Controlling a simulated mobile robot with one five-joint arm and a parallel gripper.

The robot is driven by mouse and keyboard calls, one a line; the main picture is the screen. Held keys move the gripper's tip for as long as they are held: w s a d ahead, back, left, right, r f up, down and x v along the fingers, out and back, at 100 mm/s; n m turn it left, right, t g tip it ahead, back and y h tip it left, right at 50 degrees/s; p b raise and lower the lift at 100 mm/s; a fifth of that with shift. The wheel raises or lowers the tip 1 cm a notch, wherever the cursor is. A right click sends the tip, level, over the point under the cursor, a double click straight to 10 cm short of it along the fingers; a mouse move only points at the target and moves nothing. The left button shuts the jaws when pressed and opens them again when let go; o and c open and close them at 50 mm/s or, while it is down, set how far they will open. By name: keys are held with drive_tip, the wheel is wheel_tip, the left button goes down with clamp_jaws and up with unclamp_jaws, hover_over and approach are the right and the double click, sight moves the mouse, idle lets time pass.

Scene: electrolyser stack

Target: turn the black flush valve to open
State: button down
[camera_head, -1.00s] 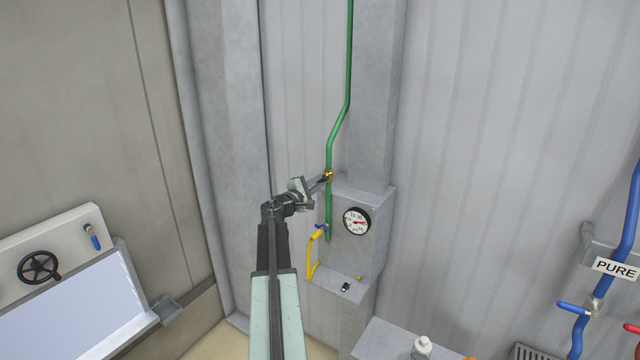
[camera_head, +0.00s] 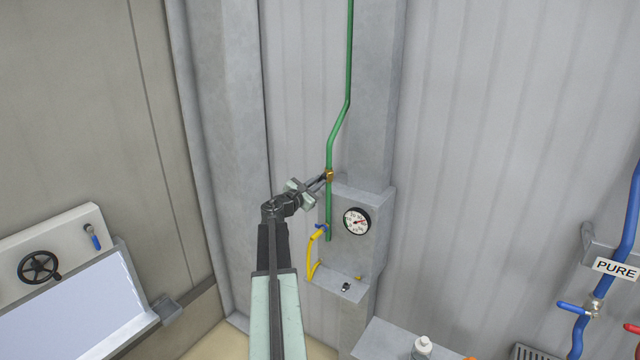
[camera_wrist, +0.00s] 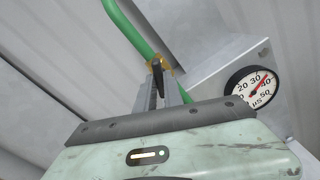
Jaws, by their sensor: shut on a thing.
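The flush valve has a brass body (camera_head: 329,175) on the green pipe in the head view. In the wrist view, its black handle (camera_wrist: 157,73) stands between my fingertips, with the brass body (camera_wrist: 167,64) just behind. My gripper (camera_head: 324,178) reaches in from the left and is shut on the black handle. It also shows in the wrist view (camera_wrist: 160,88), where the fingers hide the handle's lower part. The handle is too small in the head view to read its angle.
The green pipe (camera_head: 335,135) runs down beside a grey box with a round gauge (camera_head: 357,221). Below the valve are a yellow hose (camera_head: 311,255) and a small blue handle (camera_head: 321,227). The wall left of the pipe is bare.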

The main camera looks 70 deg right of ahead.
drive_tip(key=shift+n, duration=0.4)
drive_tip(key=n, duration=0.4)
drive_tip(key=c, duration=1.3)
unclamp_jaws()
drive_tip(key=shift+a, duration=0.1)
drive_tip(key=v, duration=0.6)
drive_tip(key=shift+w+a, duration=0.15)
drive_tip(key=shift+a, duration=0.25)
